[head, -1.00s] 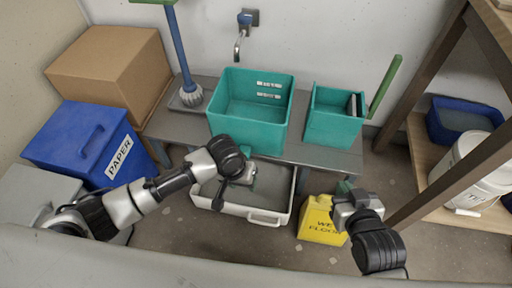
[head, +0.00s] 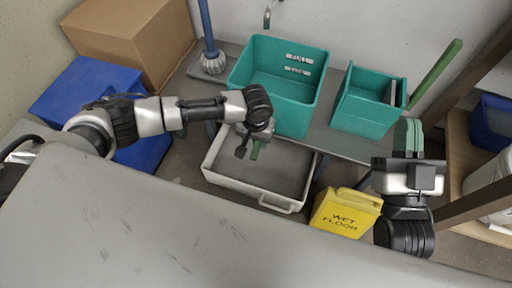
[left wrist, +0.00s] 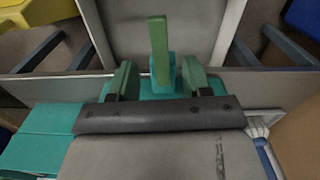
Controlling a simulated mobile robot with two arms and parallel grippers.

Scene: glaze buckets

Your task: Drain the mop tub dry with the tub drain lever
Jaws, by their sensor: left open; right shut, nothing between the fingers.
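The teal mop tub (head: 253,80) stands on the grey bench, with fill marks on its inner wall; I cannot tell whether it holds water. Its green drain lever (head: 257,150) sticks out low at the front. My left gripper (head: 248,146) is at the lever. In the left wrist view the upright lever (left wrist: 160,45) with its teal base stands between the two open green fingers of the left gripper (left wrist: 158,72), with a gap on each side. My right gripper (head: 409,137) is shut and empty, fingers pointing up, in front of the smaller teal bucket (head: 365,112).
A pale floor basin (head: 228,178) lies below the tub's front. A yellow wet-floor sign (head: 345,213) stands right of it. A mop (head: 212,60), a cardboard box (head: 130,40) and a blue bin (head: 85,88) are at left. A wooden shelf (head: 457,150) is at right.

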